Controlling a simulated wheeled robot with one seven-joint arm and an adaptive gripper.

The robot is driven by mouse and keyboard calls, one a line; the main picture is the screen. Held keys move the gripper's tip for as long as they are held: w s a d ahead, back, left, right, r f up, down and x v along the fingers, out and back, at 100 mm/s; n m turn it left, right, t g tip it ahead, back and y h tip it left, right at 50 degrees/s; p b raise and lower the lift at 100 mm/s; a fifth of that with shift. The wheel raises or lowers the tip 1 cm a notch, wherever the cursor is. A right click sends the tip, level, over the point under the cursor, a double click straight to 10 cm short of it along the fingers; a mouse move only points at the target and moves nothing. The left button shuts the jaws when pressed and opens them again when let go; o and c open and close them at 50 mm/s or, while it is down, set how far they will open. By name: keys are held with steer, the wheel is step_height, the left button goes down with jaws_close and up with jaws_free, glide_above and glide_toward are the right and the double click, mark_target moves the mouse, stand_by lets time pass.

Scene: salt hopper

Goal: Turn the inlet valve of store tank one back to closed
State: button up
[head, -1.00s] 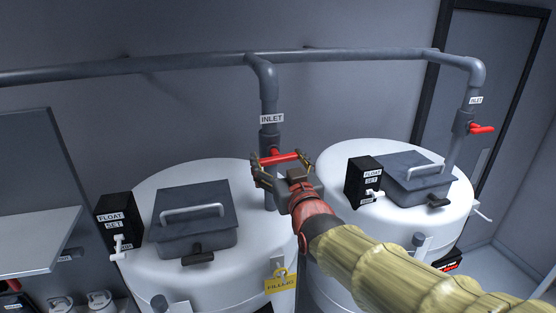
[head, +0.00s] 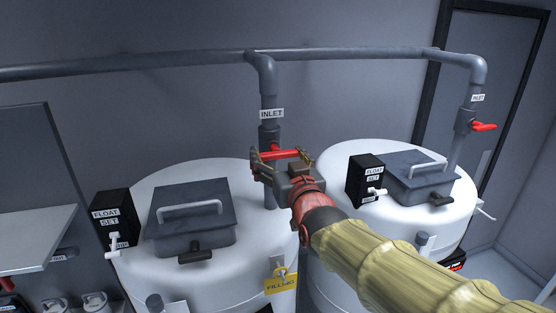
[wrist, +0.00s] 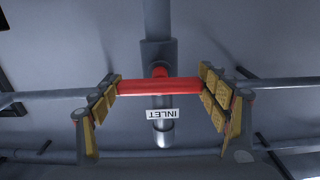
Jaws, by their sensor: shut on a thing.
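The red inlet valve handle (head: 279,154) sits on the grey inlet pipe (head: 268,92) above the left white tank (head: 240,180). The handle lies crosswise to the pipe, nearly level. My gripper (head: 281,158) is shut on it, with one finger at each end of the bar. In the wrist view the red handle (wrist: 160,86) spans between the padded fingers of my gripper (wrist: 160,88), in front of the valve body (wrist: 158,58). The INLET label (wrist: 160,114) shows upside down there. No tank number is readable.
A second white tank (head: 330,160) stands at the right, with its own red inlet handle (head: 483,126). Float set boxes (head: 114,218) and dark lids (head: 190,205) top the tanks. A yellow tag (head: 281,282) hangs on the left tank. A grey shelf (head: 30,240) is at left.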

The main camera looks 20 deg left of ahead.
steer(key=o, duration=1.1)
steer(key=shift+o, duration=0.3)
steer(key=shift+s, duration=0.1)
steer(key=v, duration=1.1)
steer(key=shift+s+d, duration=0.15)
steer(key=shift+s, duration=0.2)
steer(key=shift+f, duration=0.1)
